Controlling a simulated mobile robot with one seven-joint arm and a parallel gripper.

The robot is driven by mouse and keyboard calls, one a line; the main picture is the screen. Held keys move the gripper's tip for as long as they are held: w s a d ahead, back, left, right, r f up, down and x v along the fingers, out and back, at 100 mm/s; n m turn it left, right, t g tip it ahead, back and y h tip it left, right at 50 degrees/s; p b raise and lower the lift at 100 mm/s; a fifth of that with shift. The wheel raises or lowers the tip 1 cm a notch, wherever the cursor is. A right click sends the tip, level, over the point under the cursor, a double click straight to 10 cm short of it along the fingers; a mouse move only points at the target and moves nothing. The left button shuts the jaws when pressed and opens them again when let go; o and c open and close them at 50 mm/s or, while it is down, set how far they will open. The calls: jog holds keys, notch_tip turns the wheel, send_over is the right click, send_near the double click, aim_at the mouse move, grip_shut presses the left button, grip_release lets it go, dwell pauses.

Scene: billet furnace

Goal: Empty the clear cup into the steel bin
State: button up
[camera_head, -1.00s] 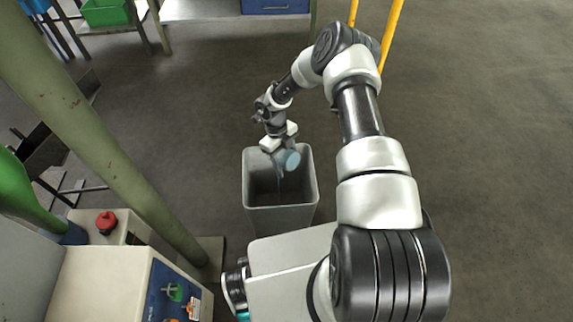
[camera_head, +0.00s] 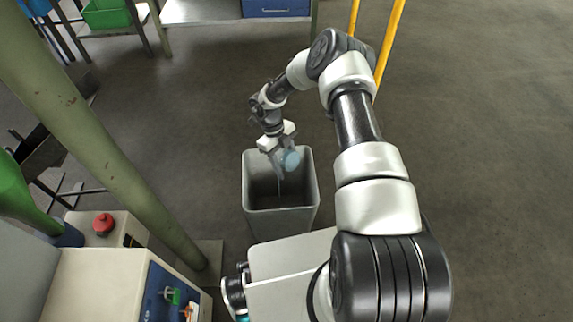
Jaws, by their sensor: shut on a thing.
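The steel bin (camera_head: 281,222) is a tall grey open-topped box on the floor in front of my base. My gripper (camera_head: 281,153) is over the bin's opening near its back rim and is shut on the clear cup (camera_head: 291,160). The cup looks small and bluish, and it is tilted over on its side above the opening. A thin bluish streak shows below it inside the bin, too small to tell for sure what it is. The cup's contents and the bin's bottom cannot be made out.
A green post (camera_head: 110,160) rises at the left, beside a control box with a red button (camera_head: 103,224). A bench with a blue drawer (camera_head: 275,8) and a green crate (camera_head: 106,14) stand at the back. Yellow rails (camera_head: 389,40) stand behind my arm. The floor at the right is clear.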

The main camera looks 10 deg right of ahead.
jog(key=shift+g+b, duration=0.3)
jog(key=shift+b, duration=0.6)
jog(key=shift+r+g+h+b, duration=0.3)
jog(key=shift+h+b, duration=0.2)
jog(key=shift+b, duration=0.15)
jog(key=shift+w+a+g+b, duration=0.15)
jog(key=shift+g+b, duration=0.25)
jog(key=shift+b, duration=0.65)
jog(key=shift+r+g+h+b, duration=0.3)
jog(key=shift+g+h+b, duration=0.15)
jog(key=shift+b, duration=0.2)
dwell(1.8)
jog(key=shift+r+t+p, duration=0.1)
jog(key=shift+t+p, duration=0.15)
jog(key=shift+p, duration=0.1)
